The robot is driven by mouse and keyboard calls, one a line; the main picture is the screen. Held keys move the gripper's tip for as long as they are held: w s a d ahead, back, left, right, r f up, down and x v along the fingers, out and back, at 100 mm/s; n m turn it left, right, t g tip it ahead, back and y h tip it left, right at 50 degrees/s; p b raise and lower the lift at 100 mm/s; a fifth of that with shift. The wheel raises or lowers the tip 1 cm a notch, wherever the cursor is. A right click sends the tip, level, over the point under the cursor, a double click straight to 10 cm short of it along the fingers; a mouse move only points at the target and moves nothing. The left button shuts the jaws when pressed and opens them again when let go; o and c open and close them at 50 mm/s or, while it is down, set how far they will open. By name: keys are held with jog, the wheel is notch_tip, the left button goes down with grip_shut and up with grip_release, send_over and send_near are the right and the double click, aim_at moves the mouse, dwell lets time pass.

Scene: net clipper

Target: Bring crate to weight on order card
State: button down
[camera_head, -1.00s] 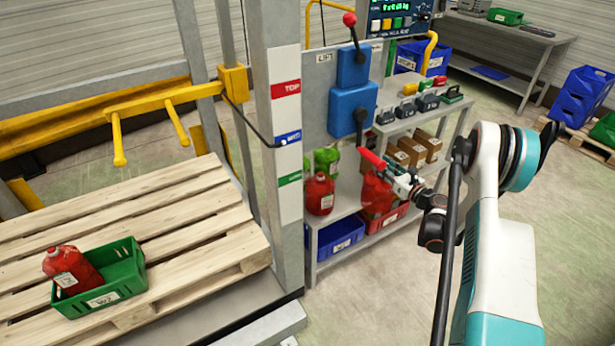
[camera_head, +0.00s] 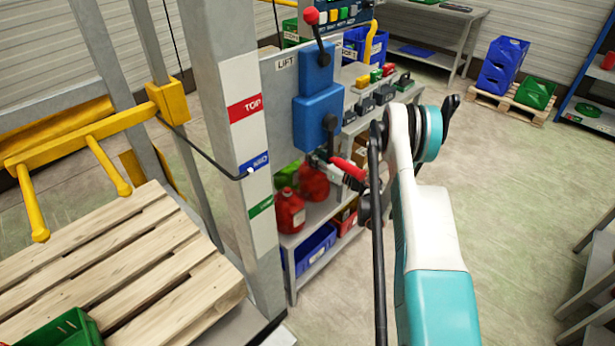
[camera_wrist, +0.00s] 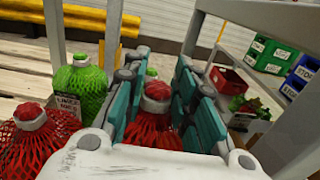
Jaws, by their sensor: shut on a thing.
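The green crate (camera_head: 62,330) is cut off at the lower left of the head view, on the wooden pallet (camera_head: 130,265). In the head view, a red bag (camera_head: 314,182) hangs or stands by my gripper at the shelf. Another red net bag (camera_wrist: 32,140) and a green one (camera_wrist: 80,88) are left of my gripper. The order card is not seen.
The lift post with its blue lever box (camera_head: 316,115) stands close left of my arm. A blue bin (camera_head: 312,250) is on the lower shelf. A yellow fork frame (camera_head: 75,135) is above the pallet.

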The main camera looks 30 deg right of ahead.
aim_at(315, 169)
notch_tip(315, 169, down, 6)
jog(key=shift+f+b, duration=0.1)
jog(key=shift+b, duration=0.95)
jog(key=c, duration=1.3)
grip_release()
